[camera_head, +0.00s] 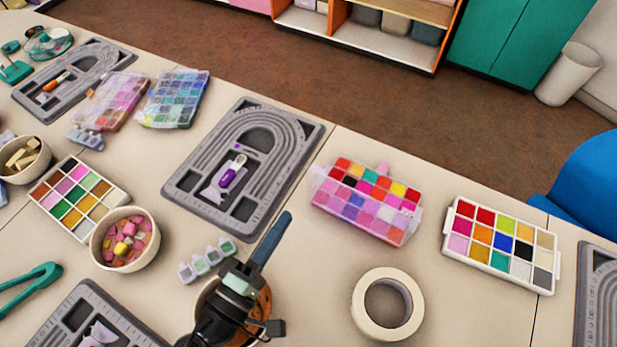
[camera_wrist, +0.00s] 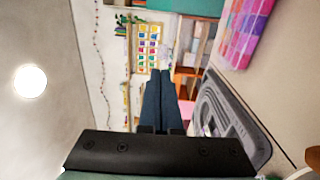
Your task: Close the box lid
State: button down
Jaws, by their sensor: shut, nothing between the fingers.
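A clear plastic bead box (camera_head: 366,201) with red, pink, yellow and purple compartments lies on the table right of centre. Clear plastic edges show around it; I cannot tell how far its lid is open. A pink and purple box (camera_wrist: 246,28) shows at the upper right in the wrist view. My gripper (camera_head: 284,219) is shut and empty, with its dark blue fingers together. It is above the table, left of and nearer than the bead box, apart from it. Its fingertips also show in the wrist view (camera_wrist: 160,76).
A grey bead board (camera_head: 300,133) lies left of the box. A colour tray (camera_head: 450,228) stands to its right. A tape roll (camera_head: 362,306) lies in front. Two more clear boxes (camera_head: 112,100) (camera_head: 172,99) are at the back left. A bowl (camera_head: 205,293) is partly hidden under my gripper.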

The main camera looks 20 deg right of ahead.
aim_at(317, 169)
jog(key=p+x, duration=0.1)
jog(key=x, duration=0.8)
jog(key=shift+w+d+r+p, duration=0.1)
jog(key=shift+w+d+p, duration=0.1)
jog(key=shift+d+p, duration=0.1)
jog(key=shift+r, duration=0.1)
